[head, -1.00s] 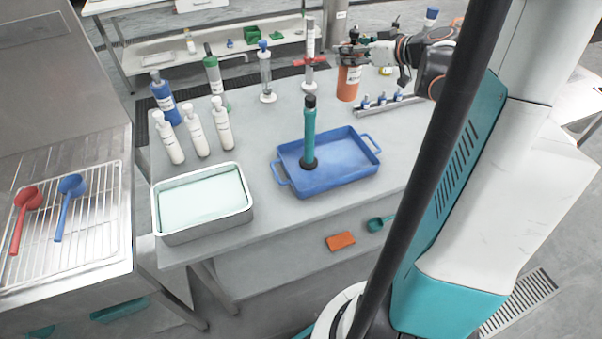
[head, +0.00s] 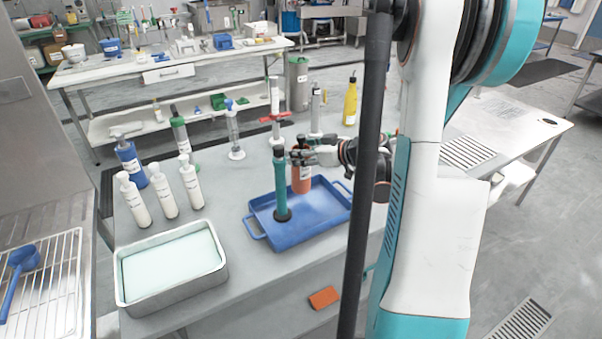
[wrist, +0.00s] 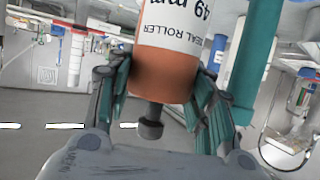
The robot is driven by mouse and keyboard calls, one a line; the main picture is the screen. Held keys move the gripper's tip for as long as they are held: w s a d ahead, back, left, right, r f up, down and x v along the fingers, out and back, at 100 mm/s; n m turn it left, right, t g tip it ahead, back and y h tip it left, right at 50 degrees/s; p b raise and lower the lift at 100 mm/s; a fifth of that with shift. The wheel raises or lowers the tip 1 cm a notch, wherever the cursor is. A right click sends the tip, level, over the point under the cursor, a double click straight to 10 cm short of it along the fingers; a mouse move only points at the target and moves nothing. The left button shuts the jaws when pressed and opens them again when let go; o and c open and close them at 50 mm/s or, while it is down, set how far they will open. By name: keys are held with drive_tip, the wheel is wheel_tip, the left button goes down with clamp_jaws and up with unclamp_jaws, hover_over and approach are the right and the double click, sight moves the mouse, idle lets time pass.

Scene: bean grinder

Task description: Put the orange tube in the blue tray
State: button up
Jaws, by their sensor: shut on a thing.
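The orange tube (head: 301,180), with a white label, is in my gripper (head: 303,158). In the head view its lower end overlaps the back part of the blue tray (head: 318,222); I cannot tell how high above the tray it is. In the wrist view my gripper (wrist: 162,78) is shut around the orange tube (wrist: 165,75), with a finger on each side.
A teal tube (head: 281,185) stands upright in the tray, just left of the orange tube; it shows close on the right in the wrist view (wrist: 253,50). A metal pan (head: 170,265) and white bottles (head: 165,195) stand left. The tray's front right floor is clear.

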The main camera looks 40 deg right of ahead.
sight(308, 167)
drive_tip(key=shift+f+b, duration=0.85)
drive_tip(key=shift+f, duration=1.8)
drive_tip(key=o, duration=1.5)
drive_tip(key=shift+f, duration=0.1)
drive_tip(key=shift+s+d+r, duration=0.1)
drive_tip(key=shift+s+r, duration=0.2)
drive_tip(key=p+v, duration=0.3)
drive_tip(key=v, duration=0.8)
drive_tip(key=shift+s, duration=0.15)
drive_tip(key=shift+r, duration=0.1)
